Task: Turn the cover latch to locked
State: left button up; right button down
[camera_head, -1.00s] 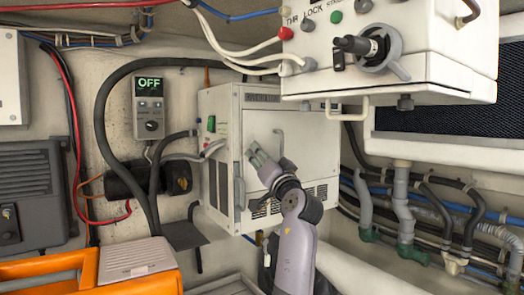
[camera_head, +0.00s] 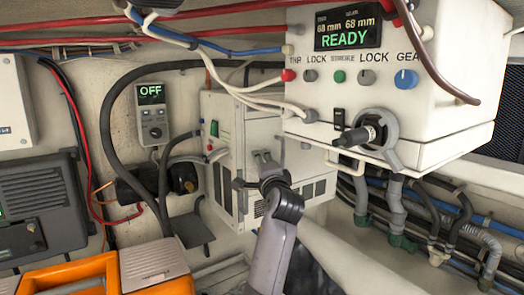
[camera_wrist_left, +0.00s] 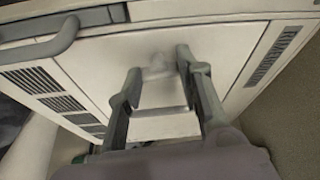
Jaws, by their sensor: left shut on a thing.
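The cover is the flat white front of the white box (camera_head: 318,160), which also shows in the left wrist view (camera_wrist_left: 232,48). My left gripper (camera_head: 264,158) is at this front, and its fingers stand on both sides of a small pale latch (camera_wrist_left: 157,66) on the panel. The gripper is shut on this latch. In the left wrist view, my left gripper (camera_wrist_left: 160,70) has visible space between its fingers lower down. The latch's exact angle is blurred, and the gripper hides it in the head view. My right gripper is not in view.
A white control box (camera_head: 410,85) with a READY display (camera_head: 347,36) and a black knob (camera_head: 357,136) overhangs at upper right. A handle bar (camera_wrist_left: 42,42) sticks out of the white box. An orange case (camera_head: 65,276) is at lower left. Hoses (camera_head: 395,207) run at right.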

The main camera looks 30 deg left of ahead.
pick_arm(q)
jog(key=shift+r+m+p, duration=0.1)
jog(key=shift+m+p, duration=0.45)
jog(key=shift+m, duration=0.25)
jog(key=o, duration=1.2)
jog(key=shift+c, duration=0.2)
jog(key=v, duration=1.2)
jog(key=shift+r, duration=0.3)
